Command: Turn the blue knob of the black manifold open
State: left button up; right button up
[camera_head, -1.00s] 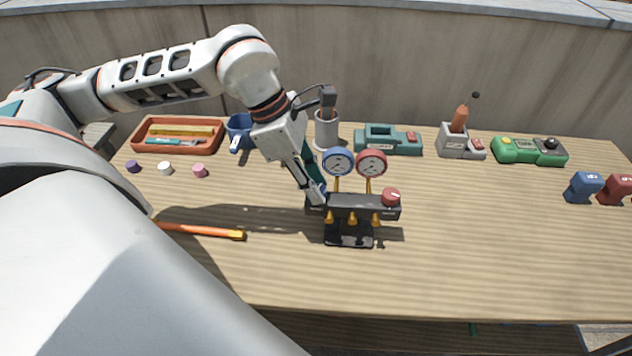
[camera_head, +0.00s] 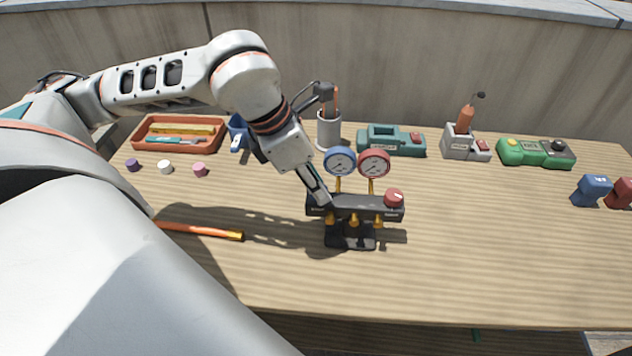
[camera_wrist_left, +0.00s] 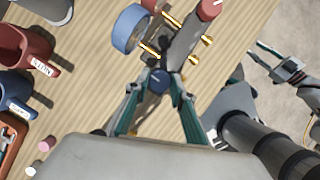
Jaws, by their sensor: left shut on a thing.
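The black manifold (camera_head: 352,206) stands on its black stand on the table, with a blue gauge (camera_head: 340,161), a red gauge (camera_head: 373,164) and brass fittings. Its red knob (camera_head: 394,197) is at the right end. The blue knob (camera_wrist_left: 159,80) at the other end shows in the left wrist view between my left fingertips. My left gripper (camera_head: 323,201) is shut on it; in the head view the gripper hides the knob. My right gripper (camera_wrist_left: 262,54) shows at the right of the wrist view, away from the manifold; its jaw opening is unclear.
An orange tool (camera_head: 200,230) lies left of the manifold. Behind stand a grey cup (camera_head: 328,130), a teal device (camera_head: 390,141) and an orange tray (camera_head: 150,147). A green device (camera_head: 535,152) and a blue mug (camera_head: 592,190) are right. The table's front right is clear.

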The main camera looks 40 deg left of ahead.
pick_arm(q)
jog(key=o, duration=1.1)
jog(key=v, duration=1.2)
